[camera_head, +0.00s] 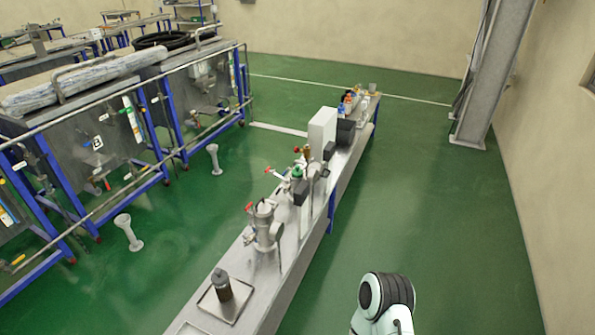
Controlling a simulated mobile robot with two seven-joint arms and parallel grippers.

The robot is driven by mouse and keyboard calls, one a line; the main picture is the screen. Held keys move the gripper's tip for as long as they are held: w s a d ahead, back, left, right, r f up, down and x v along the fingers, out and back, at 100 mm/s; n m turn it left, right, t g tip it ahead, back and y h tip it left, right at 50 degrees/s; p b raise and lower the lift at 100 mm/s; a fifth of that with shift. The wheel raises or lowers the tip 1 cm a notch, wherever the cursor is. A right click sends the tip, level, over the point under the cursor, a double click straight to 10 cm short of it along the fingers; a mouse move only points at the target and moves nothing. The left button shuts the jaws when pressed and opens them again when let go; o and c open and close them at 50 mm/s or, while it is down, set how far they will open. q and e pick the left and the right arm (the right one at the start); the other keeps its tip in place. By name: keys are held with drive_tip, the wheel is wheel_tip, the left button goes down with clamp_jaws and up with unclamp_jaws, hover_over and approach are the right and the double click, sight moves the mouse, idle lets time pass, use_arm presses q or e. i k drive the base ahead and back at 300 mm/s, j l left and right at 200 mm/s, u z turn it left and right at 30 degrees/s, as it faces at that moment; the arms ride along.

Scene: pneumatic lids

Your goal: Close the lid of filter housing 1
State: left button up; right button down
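A metal filter housing (266,230) with red handles stands on the long narrow bench (311,238), near the middle of the head view. Another metal unit with red handles and a green part (297,173) stands farther along the bench. I see no label saying which is housing 1. The lids are too small to tell clearly whether they are open or shut. One of my arm links shows at the bottom right, apart from the bench. Neither gripper is in view.
A tray (234,309) with a dark bottle (221,284) is at the bench's near end. A white box (322,130) and small items stand farther along. Blue-framed tanks (95,145) fill the left. The green floor (440,200) right of the bench is clear up to the wall.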

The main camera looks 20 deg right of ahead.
sight(321, 167)
drive_tip(key=i+l+u, duration=0.2)
drive_tip(key=l, duration=0.15)
drive_tip(key=i+l+u, duration=0.15)
drive_tip(key=l, duration=0.15)
drive_tip(key=l+u, duration=0.2)
drive_tip(key=l, duration=0.15)
drive_tip(key=i+l, duration=0.1)
drive_tip(key=l, duration=0.3)
drive_tip(key=i+l, duration=0.15)
drive_tip(key=l, duration=0.25)
drive_tip(key=i+l, duration=0.1)
drive_tip(key=l, duration=0.3)
drive_tip(key=i+l+u, duration=0.1)
drive_tip(key=l, duration=0.35)
drive_tip(key=i+l, duration=0.1)
drive_tip(key=l, duration=0.3)
